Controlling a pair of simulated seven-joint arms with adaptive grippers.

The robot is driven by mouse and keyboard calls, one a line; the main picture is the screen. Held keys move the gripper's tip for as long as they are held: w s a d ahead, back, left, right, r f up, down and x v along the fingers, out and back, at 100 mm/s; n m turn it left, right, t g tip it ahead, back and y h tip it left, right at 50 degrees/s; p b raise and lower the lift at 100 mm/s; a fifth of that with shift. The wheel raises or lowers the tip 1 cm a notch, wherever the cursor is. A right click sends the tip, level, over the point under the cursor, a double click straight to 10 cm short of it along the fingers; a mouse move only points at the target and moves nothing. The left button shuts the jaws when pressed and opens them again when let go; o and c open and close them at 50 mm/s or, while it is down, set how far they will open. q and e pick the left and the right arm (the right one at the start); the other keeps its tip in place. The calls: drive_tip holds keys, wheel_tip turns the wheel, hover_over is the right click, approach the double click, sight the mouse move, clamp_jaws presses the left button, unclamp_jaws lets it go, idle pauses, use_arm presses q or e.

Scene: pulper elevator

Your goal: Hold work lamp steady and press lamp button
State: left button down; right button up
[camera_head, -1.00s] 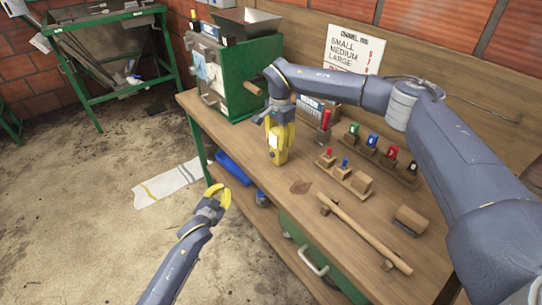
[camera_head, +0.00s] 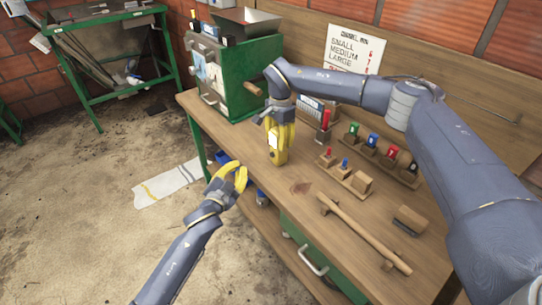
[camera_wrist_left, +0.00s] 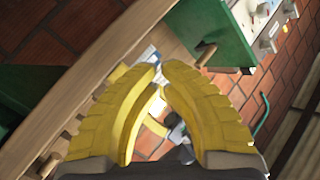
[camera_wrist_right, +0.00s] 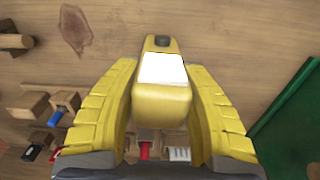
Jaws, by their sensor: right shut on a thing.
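The yellow work lamp (camera_head: 279,157) is at the left part of the workbench, below my right gripper (camera_head: 275,138). It has a white panel (camera_wrist_right: 162,68) and a small dark button (camera_wrist_right: 161,41) on its end. My right gripper is shut on the lamp, with a yellow finger on each side in the right wrist view. I cannot tell whether the lamp touches the bench. My left gripper (camera_head: 236,176) is empty, off the bench's front edge, to the left of and lower than the lamp. Its fingertips nearly meet in the left wrist view (camera_wrist_left: 160,72).
The wooden workbench (camera_head: 330,258) holds a green machine (camera_head: 240,75) at the back left. Wooden blocks with coloured pegs (camera_head: 345,172), a wooden handle bar (camera_head: 365,232) and a brush-like block (camera_head: 411,219) lie to the right. A white cloth (camera_head: 168,186) lies on the floor.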

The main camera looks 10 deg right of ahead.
use_arm(q)
drive_tip(key=shift+d, duration=0.1)
drive_tip(key=shift+w+d, duration=0.55)
drive_tip(key=shift+d, duration=0.8)
drive_tip(key=shift+w+d, duration=0.55)
drive_tip(key=shift+d, duration=0.75)
drive_tip(key=shift+w+d, duration=0.55)
drive_tip(key=shift+d, duration=0.8)
drive_tip(key=shift+d, duration=0.15)
drive_tip(key=shift+w+d, duration=0.15)
drive_tip(key=shift+d, duration=0.1)
drive_tip(key=shift+w+d, duration=0.2)
drive_tip(key=shift+d, duration=0.3)
drive_tip(key=shift+a, duration=0.15)
drive_tip(key=shift+s+a, duration=0.35)
drive_tip(key=shift+a, duration=0.35)
drive_tip(key=shift+a, duration=0.1)
drive_tip(key=shift+s+a, duration=0.3)
drive_tip(key=shift+a, duration=0.45)
drive_tip(key=shift+s+a, duration=0.35)
drive_tip(key=shift+a, duration=0.4)
drive_tip(key=shift+s+a, duration=0.3)
drive_tip(key=shift+a, duration=0.45)
